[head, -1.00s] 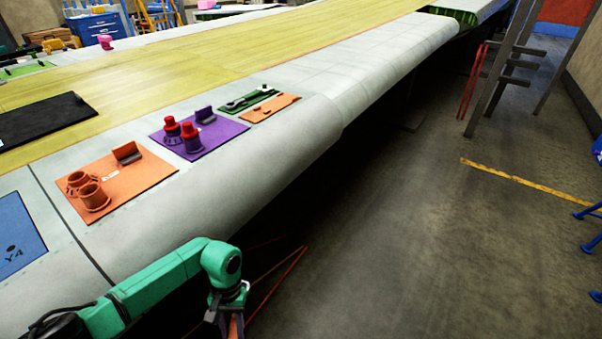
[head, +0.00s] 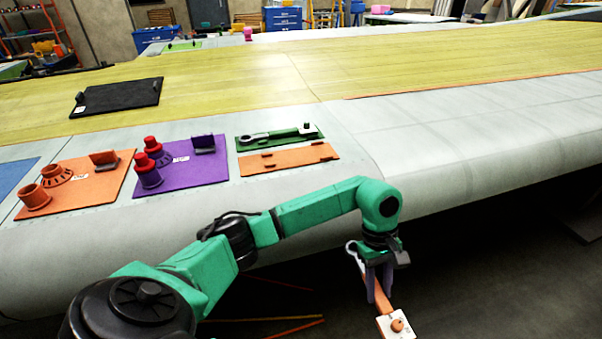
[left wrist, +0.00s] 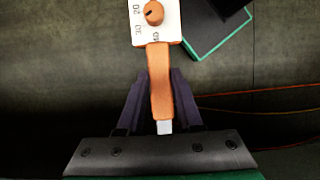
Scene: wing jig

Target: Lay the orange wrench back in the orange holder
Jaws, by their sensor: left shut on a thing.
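The orange wrench (head: 397,324) hangs from my left gripper (head: 378,296), off the wing's front edge and above the dark floor. In the left wrist view my left gripper (left wrist: 160,92) is shut on the wrench's orange handle (left wrist: 160,80). Its white head with printed marks and an orange knob (left wrist: 153,12) points away from the fingers. The orange holder (head: 288,158) is a flat orange board with small raised blocks, lying empty on the wing, up and left of the gripper. My right gripper is not in view.
Behind the holder lies a green board (head: 275,138) with a grey wrench on it. Left of it are a purple board (head: 180,170) and an orange board (head: 95,190) with cups. The wing's rounded front edge (head: 300,215) lies between gripper and holder.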

